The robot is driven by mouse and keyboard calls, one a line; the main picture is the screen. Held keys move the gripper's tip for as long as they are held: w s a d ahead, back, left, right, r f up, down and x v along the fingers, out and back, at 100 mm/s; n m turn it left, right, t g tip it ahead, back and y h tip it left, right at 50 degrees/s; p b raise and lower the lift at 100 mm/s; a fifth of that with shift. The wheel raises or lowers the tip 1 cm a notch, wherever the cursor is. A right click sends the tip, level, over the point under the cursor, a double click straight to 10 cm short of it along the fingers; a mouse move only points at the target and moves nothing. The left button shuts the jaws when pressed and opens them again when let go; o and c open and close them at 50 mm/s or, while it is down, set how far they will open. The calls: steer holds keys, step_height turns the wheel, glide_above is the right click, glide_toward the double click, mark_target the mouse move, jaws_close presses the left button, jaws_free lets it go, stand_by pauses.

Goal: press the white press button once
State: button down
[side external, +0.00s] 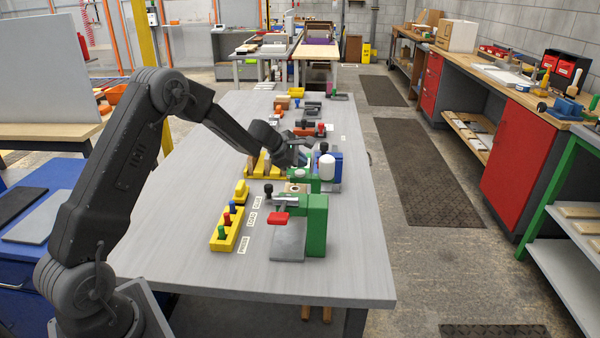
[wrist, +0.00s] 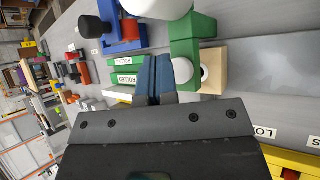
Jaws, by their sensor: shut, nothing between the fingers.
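A small round white button (wrist: 183,70) sits on a green fixture (wrist: 192,40) in the wrist view, just right of my fingertips. It also shows as a pale cap (side external: 300,173) in the side external view. My gripper (wrist: 153,66) is shut and empty, its two blue-grey fingers together. In the side external view my gripper (side external: 301,158) is low over the table, close behind the button. I cannot tell whether it touches the fixture. A larger white cylinder (side external: 326,167) stands beside it by a blue fixture (side external: 335,160); it is cut off in the wrist view (wrist: 155,7).
A green clamp fixture with a red handle (side external: 280,217) stands nearer the camera. A yellow rack (side external: 229,229) with coloured pegs and a yellow block (side external: 242,190) lie to its left. More fixtures line the table behind. The grey table's (side external: 300,282) front is clear.

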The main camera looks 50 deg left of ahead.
mark_target(301, 173)
steer(key=shift+r, duration=2.5)
steer(key=shift+d+r, duration=0.25)
steer(key=s+d+r+m+g+h, duration=0.2)
steer(key=s+d+r+m, duration=1.05)
steer(key=s+d, duration=0.35)
steer(key=s+d+f+m+y, duration=0.1)
steer(key=s+d+m, duration=0.1)
steer(key=s+m, duration=0.4)
steer(key=s+d+f+m+g+y, duration=0.1)
steer(key=s+m, duration=0.5)
steer(key=s, duration=1)
steer(key=d+y, duration=0.1)
steer(key=d, duration=0.1)
steer(key=shift+s+d+f+m, duration=0.3)
steer(key=shift+s+m, duration=0.05)
